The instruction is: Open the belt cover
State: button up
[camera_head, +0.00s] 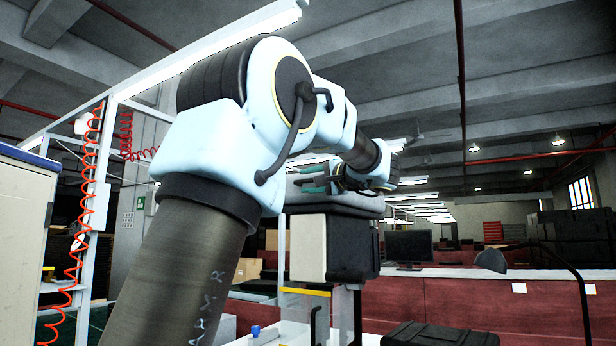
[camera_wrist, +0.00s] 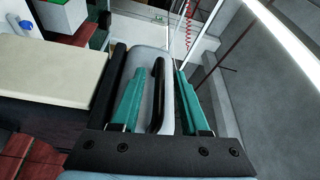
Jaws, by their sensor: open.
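The belt cover, a grey rounded lid with a dark edge, lies on top of a black and cream housing in the head view (camera_head: 350,200) and shows below my gripper in the wrist view (camera_wrist: 148,60). A curved black handle (camera_wrist: 157,95) stands on it. My gripper (camera_wrist: 160,76) is open, with its two teal fingers on either side of the handle and gaps visible on both sides. In the head view my gripper (camera_head: 315,178) is just above the cover, partly hidden by my arm. Whether the fingers touch the cover is unclear.
The housing (camera_head: 310,248) stands among a white frame with a red coiled hose (camera_head: 85,200). A black case (camera_head: 440,334), a desk lamp (camera_head: 490,260) and a monitor (camera_head: 408,246) are to the right. A cream panel (camera_wrist: 50,70) lies left of the cover in the wrist view.

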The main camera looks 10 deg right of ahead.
jog(key=shift+w+a, duration=0.1)
jog(key=shift+w, duration=0.05)
grip_shut()
dwell(0.4)
dwell(1.0)
